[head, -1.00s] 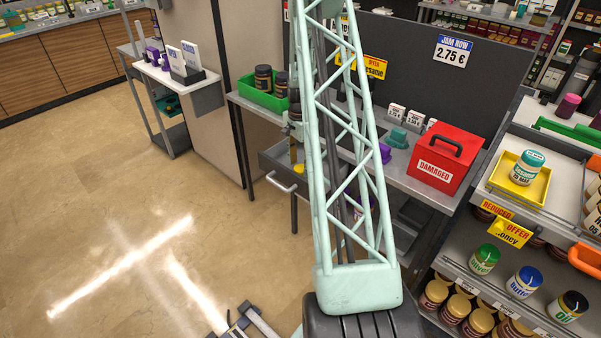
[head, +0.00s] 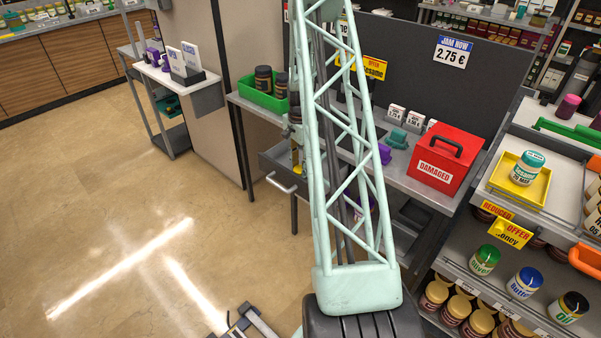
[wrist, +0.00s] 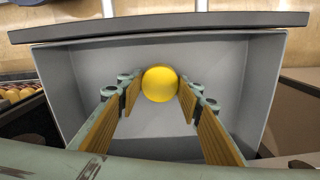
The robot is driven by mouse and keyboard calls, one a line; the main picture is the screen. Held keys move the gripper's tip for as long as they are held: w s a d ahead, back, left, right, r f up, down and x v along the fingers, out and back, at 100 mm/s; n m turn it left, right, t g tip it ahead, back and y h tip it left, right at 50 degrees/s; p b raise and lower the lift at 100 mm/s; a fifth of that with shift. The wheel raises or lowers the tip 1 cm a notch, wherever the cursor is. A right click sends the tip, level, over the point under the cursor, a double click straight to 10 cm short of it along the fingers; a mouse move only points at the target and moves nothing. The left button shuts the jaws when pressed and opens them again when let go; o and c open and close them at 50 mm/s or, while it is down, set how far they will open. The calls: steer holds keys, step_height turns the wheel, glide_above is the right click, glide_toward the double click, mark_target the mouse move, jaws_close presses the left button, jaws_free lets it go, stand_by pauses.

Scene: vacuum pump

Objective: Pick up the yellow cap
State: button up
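The floor (head: 130,200) to the left is clear.

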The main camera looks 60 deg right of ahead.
mark_target(300, 169)
steer(key=shift+r, duration=0.15)
step_height(300, 169, up, 10)
steer(key=p, duration=0.1)
stand_by(0.9)
steer(key=shift+a, duration=0.1)
stand_by(0.5)
